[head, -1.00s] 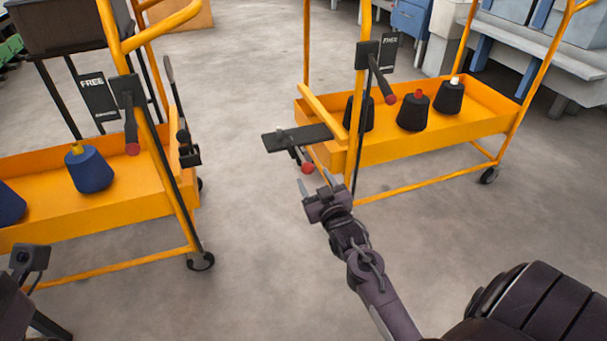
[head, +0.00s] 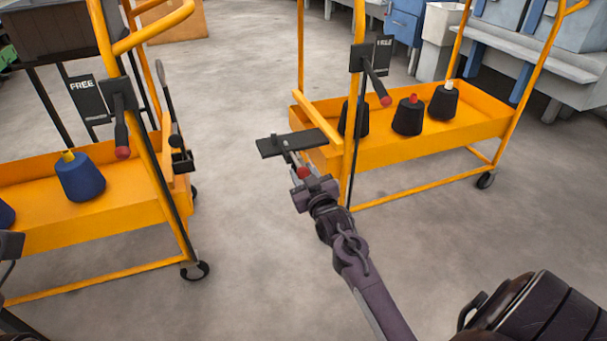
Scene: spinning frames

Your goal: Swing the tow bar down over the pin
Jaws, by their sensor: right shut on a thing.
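My right gripper (head: 304,180) is shut on the red-tipped handle (head: 302,172) that hangs below a flat black plate (head: 288,143). The plate sticks out level from the near left end of the right orange trolley (head: 420,145). A dark bar (head: 166,90) with a pale upper end stands upright at the right end of the left orange trolley (head: 110,220); a black bracket (head: 182,160) sits at its foot. I cannot tell for sure which part is the tow bar, and no pin shows clearly. Only a grey piece of my left arm shows at the left edge; its fingers are out of sight.
Red-tipped black levers with FREE signs (head: 85,97) are on both trolleys. Cones of yarn stand in the trays, blue (head: 80,178) on the left and black (head: 408,117) on the right. Bare floor (head: 245,230) lies between the trolleys. Grey machinery stands behind at the right.

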